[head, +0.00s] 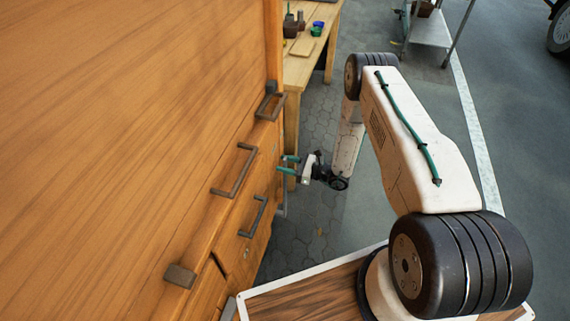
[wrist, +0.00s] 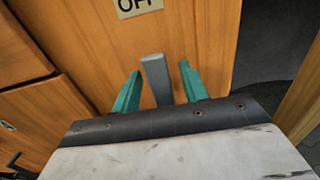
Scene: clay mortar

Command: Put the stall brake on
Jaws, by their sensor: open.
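A grey lever (wrist: 156,78) stands out from the wooden front of the stall in the wrist view. I take it to be the brake lever. A pale plate (wrist: 139,6) above it reads what looks like "OFF", cut by the picture's edge. My gripper (head: 284,164), with teal fingers, is close to the stall's front in the head view. In the wrist view my gripper (wrist: 160,68) is open, with the lever between its fingers. Small gaps show on both sides of the lever. I cannot make out the lever in the head view.
The wooden stall (head: 130,110) fills the left, with dark bar handles (head: 236,172) along its front. A wooden table (head: 304,62) with small items stands beyond my gripper. A metal stand (head: 430,28) is farther back. Paved floor right of the stall is clear.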

